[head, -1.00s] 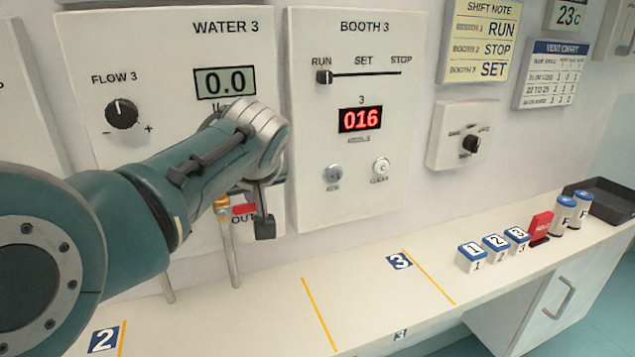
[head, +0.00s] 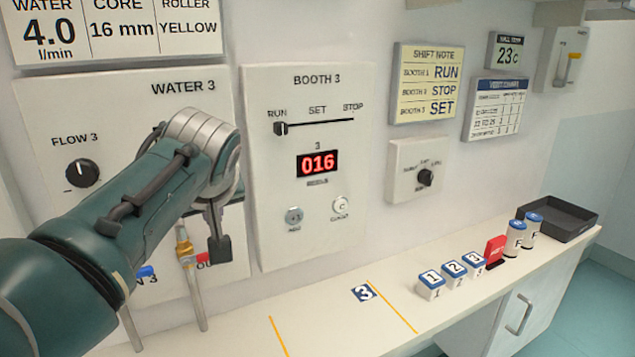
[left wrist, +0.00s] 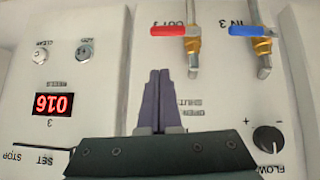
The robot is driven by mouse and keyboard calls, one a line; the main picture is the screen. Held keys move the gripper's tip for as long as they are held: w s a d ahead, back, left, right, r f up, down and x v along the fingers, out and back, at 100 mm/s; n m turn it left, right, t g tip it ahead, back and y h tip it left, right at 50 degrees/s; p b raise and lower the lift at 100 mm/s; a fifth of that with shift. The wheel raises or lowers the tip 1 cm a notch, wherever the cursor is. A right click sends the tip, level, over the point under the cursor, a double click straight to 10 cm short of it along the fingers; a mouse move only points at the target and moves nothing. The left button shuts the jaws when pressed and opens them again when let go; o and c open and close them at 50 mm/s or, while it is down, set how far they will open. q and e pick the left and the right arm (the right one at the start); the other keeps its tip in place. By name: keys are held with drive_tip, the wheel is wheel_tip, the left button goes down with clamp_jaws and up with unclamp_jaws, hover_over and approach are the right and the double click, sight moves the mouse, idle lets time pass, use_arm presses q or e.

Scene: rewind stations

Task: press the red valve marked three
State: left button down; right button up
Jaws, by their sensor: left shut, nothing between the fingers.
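The red valve (left wrist: 180,30), labelled OUT 3, has a red handle lying crosswise on its brass pipe fitting in the left wrist view, which is upside down. In the head view only a bit of its red (head: 203,260) shows beside my arm. My left gripper (left wrist: 160,73) is shut and empty, its fingers in front of the Water 3 panel (left wrist: 215,75). In the wrist picture its tips appear below and left of the red handle; the gap in depth is unclear. In the head view my wrist mostly hides the fingers. My right gripper is not in view.
A blue valve (left wrist: 250,31), labelled IN 3, sits beside the red one. The flow knob (head: 82,173) and Booth 3 panel (head: 345,230) are nearby. Below, the counter (head: 340,325) holds numbered blocks (head: 431,286), a red item (head: 495,251) and a black tray (head: 556,219).

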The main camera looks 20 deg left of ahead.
use_arm(q)
drive_tip(key=v, duration=0.6)
drive_tip(key=shift+d, duration=0.2)
drive_tip(key=shift+f, duration=0.1)
drive_tip(key=s+d+f+m+h, duration=0.35)
drive_tip(key=s+f+m, duration=0.3)
drive_tip(key=s, duration=0.65)
drive_tip(key=s+d+m+g+h+p, duration=0.1)
drive_tip(key=s+d+m+g, duration=0.2)
drive_tip(key=s, duration=0.4)
drive_tip(key=s+d+m+h, duration=0.2)
drive_tip(key=s+d+m, duration=0.1)
drive_tip(key=s+d, duration=0.35)
wheel_tip(320, 180, up, 30)
drive_tip(key=a+p, duration=0.1)
drive_tip(key=p, duration=2.9)
drive_tip(key=shift+p, duration=0.4)
drive_tip(key=shift+s+f, duration=0.1)
